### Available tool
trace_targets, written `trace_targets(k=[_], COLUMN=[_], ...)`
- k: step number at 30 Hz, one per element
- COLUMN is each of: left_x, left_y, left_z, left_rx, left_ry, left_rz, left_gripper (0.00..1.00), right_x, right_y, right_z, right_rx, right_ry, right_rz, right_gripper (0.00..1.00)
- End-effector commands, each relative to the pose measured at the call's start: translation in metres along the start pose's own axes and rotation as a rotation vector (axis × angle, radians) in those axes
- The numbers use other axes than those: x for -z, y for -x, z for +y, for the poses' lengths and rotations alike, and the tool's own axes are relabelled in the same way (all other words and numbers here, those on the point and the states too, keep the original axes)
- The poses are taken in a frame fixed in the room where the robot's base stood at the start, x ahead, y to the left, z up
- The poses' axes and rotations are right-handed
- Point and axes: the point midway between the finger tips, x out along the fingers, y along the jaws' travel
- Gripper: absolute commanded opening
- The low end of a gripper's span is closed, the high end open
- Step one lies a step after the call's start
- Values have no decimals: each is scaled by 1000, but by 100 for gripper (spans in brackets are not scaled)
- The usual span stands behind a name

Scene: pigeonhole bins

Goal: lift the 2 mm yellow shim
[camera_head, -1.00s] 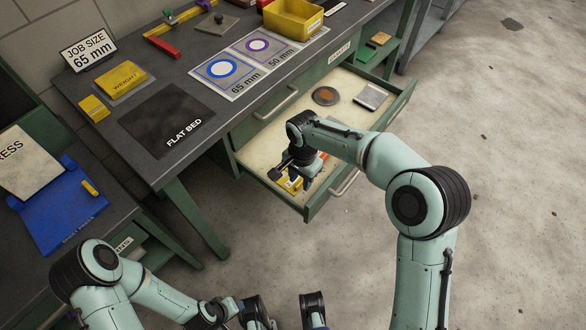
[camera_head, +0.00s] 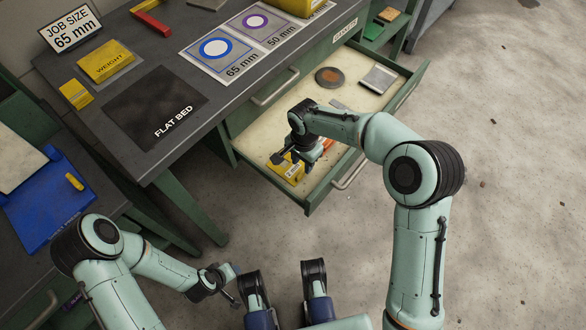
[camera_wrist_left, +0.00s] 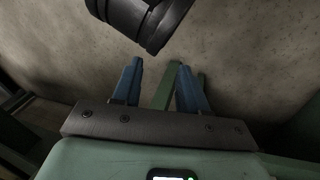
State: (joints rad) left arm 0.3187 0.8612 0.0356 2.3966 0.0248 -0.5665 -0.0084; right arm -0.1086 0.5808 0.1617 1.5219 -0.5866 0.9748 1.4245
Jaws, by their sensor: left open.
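A yellow piece (camera_head: 290,168) lies in the open drawer, partly hidden by my right gripper; its markings are too small to read, so I cannot tell if it is the 2 mm shim. My right gripper (camera_head: 292,157) points down over the drawer just above or at this piece; I cannot tell whether it touches it or how far its jaws are apart. My left gripper (camera_wrist_left: 158,82) is open and empty, its two blue fingers apart above the floor. In the head view it is low, away from the bench.
A blue tray (camera_head: 45,210) stands at left.

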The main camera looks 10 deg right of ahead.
Motion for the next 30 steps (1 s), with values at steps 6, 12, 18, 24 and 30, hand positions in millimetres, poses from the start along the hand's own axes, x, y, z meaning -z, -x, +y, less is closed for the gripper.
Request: trace_targets(k=[6,12,18,24,30], left_x=[12,25,25,24,24], left_y=[-12,-18,-17,-17,-17], left_z=[-4,-6,-6,-6,-6], left_rx=[3,5,5,5,5], left_ry=[3,5,5,5,5], left_rz=[36,72,73,72,71], left_gripper=[43,43,43,43,43], right_x=[-5,-5,-5,-5,-5], right_y=[-29,-51,-50,-50,-50], right_z=[3,2,2,2,2], right_rx=[-4,-2,0,-1,0], right_ry=[1,0,0,0,0], right_rz=[-3,-1,0,0,0], right_gripper=[38,38,38,0,0])
